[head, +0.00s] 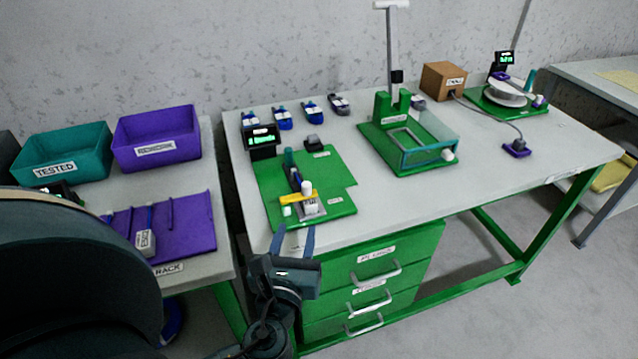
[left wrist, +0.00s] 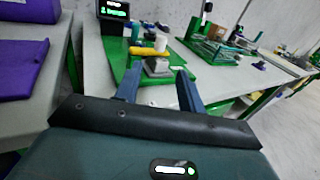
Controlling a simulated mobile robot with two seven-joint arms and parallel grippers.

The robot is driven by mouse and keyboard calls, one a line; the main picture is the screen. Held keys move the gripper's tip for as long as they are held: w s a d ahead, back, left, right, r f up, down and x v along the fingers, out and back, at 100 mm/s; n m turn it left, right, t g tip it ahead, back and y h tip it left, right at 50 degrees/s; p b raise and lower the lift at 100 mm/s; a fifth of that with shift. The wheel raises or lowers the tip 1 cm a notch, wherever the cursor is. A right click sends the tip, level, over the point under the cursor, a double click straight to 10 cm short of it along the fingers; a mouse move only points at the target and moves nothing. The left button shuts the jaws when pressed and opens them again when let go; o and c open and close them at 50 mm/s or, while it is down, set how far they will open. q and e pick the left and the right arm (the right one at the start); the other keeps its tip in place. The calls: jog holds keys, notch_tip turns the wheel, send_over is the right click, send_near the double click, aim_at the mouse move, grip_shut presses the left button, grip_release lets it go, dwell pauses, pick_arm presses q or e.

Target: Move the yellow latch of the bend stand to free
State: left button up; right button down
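The bend stand is a green board (head: 334,172) near the front left of the main table, with a small black display at its back corner. A yellow latch (head: 297,196) lies across the stand's front fixture, beside a white upright cylinder (head: 307,188) on a grey block. The yellow latch (left wrist: 142,51) also shows in the left wrist view, ahead of the fingers. My left gripper (head: 293,238) is open and empty, its two blue fingers apart at the table's front edge, short of the latch. My right gripper is not in view.
A green fixture with a clear guard (head: 430,148) stands further right on the table. Blue connectors (head: 283,118) lie along the back. A purple rack mat (head: 188,226) and bins (head: 157,138) are on the left bench. Green drawers (head: 370,280) sit below the table.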

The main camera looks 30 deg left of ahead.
aim_at(306, 191)
pick_arm(q)
jog(key=shift+m, duration=0.3)
jog(key=x, duration=1.3)
jog(key=shift+a+r+p, duration=0.1)
jog(key=shift+r+p, duration=0.2)
jog(key=shift+p, duration=0.1)
jog(key=shift+c, duration=0.2)
grip_shut()
